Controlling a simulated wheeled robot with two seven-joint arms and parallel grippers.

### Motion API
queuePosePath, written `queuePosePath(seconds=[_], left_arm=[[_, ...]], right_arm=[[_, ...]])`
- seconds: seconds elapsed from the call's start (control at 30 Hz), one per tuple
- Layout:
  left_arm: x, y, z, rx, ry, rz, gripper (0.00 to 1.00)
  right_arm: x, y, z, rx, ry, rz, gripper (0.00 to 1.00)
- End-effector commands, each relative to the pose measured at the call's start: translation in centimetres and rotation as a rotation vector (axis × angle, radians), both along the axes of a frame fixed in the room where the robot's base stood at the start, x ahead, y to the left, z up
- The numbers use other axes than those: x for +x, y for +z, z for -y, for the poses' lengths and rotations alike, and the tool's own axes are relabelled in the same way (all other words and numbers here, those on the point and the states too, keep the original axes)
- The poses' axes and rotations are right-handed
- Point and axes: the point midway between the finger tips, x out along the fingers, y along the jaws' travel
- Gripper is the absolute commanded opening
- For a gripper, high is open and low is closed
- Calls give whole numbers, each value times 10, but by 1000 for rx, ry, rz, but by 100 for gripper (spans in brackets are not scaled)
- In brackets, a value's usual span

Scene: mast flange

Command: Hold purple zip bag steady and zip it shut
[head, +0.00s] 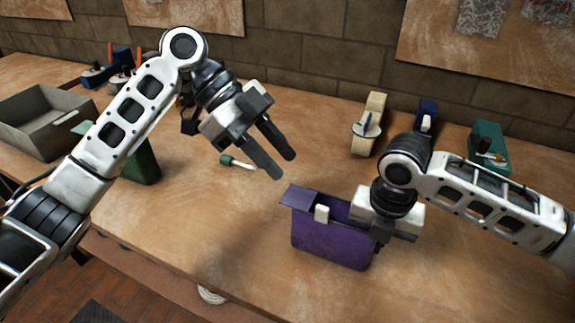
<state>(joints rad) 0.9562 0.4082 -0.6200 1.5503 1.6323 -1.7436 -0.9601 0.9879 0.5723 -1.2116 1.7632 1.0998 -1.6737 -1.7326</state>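The purple zip bag (327,243) stands upright on the table, right of centre in the head view. Its top is open, with a flat purple tab at its left end. A small white slider (321,214) sits at the top edge near the left end. My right gripper (379,240) is at the bag's right end, with a dark finger against its upper right corner. Its other finger is hidden, so its grip is unclear. My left gripper (287,167) is open and empty, raised above and left of the bag, its two fingers apart and pointing down-right.
A grey open box (45,122) stands far left. A green item (142,160) is partly behind my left arm. A green-handled tool (236,162) lies mid-table. Cream (369,125), blue (427,117) and teal (489,148) holders stand behind. The table left of the bag is clear.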

Motion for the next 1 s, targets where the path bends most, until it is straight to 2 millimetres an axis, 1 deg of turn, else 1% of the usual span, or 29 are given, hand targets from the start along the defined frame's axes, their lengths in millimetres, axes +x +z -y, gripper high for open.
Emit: queuePosePath(seconds=[0.2,0.23,0.33,0.37,0.47,0.57,0.67,0.73,0.87,1.0], left_arm=[[0,1,-1,0,0,0,33],[0,1,-1,0,0,0,30],[-1,-1,0,-8,9,-11,2],[-2,-3,0,-16,18,-22,0],[-7,-12,2,-67,83,-95,0],[-15,-24,4,-156,206,-230,0],[-24,-38,2,-264,372,-420,0],[-29,-46,-4,-339,493,-565,0],[-38,-60,-21,-466,714,-843,0],[-47,-75,-46,-584,927,-1129,0]], right_arm=[[0,1,0,2,0,2,0],[0,1,0,2,0,2,0],[0,1,0,2,0,2,0],[0,1,0,2,0,2,0],[0,0,0,2,0,2,0],[0,0,0,2,0,2,0],[0,1,0,2,0,2,0],[0,1,0,2,0,2,0],[0,1,0,2,0,2,0],[0,1,0,2,0,2,0]])
